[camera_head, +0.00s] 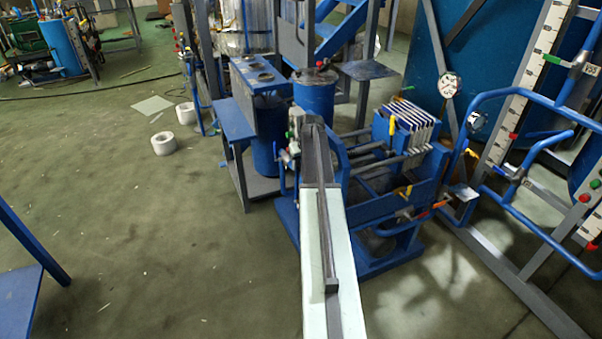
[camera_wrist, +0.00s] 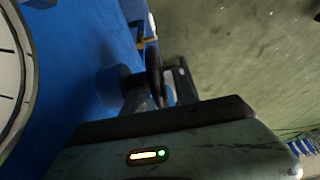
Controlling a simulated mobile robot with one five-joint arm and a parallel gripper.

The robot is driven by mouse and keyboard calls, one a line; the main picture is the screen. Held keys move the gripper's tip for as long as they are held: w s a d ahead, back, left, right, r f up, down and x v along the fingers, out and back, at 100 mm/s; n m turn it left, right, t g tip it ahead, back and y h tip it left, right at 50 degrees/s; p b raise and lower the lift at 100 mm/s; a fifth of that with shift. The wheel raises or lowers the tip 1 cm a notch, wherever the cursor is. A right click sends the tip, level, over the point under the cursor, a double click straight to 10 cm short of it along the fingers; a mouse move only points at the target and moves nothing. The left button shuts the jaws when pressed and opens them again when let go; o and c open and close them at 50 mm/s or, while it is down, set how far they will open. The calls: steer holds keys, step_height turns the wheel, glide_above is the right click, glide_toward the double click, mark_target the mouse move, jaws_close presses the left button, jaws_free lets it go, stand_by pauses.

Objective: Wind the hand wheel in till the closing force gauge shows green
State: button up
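The blue press frame (camera_head: 380,215) with a stack of white and blue plates (camera_head: 405,125) stands in the middle of the head view. My arm reaches over its left end and covers that end. In the wrist view a dark hand wheel (camera_wrist: 155,70) shows nearly edge-on against the blue frame. My gripper (camera_wrist: 160,88) is at the wheel, with dark finger shapes on either side of its rim. I cannot tell whether they touch it. A large white dial (camera_wrist: 10,75) is cut off at the left; no needle or green zone is visible on it.
A smaller round gauge (camera_head: 449,85) stands behind the plates. Blue pipe rails (camera_head: 535,110) crowd the right side. A blue bench (camera_head: 237,120) and a blue cylinder (camera_head: 316,95) stand left of and behind the press. The floor at the left is mostly clear, with white rolls (camera_head: 164,143).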

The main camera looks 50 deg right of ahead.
steer(key=shift+w+f, duration=0.1)
steer(key=shift+f, duration=0.15)
jaws_close()
steer(key=shift+f+t+b, duration=0.2)
steer(key=shift+t+b, duration=0.4)
steer(key=shift+r+t+h, duration=0.25)
steer(key=shift+t+h, duration=0.05)
steer(key=shift+h, duration=0.1)
jaws_free()
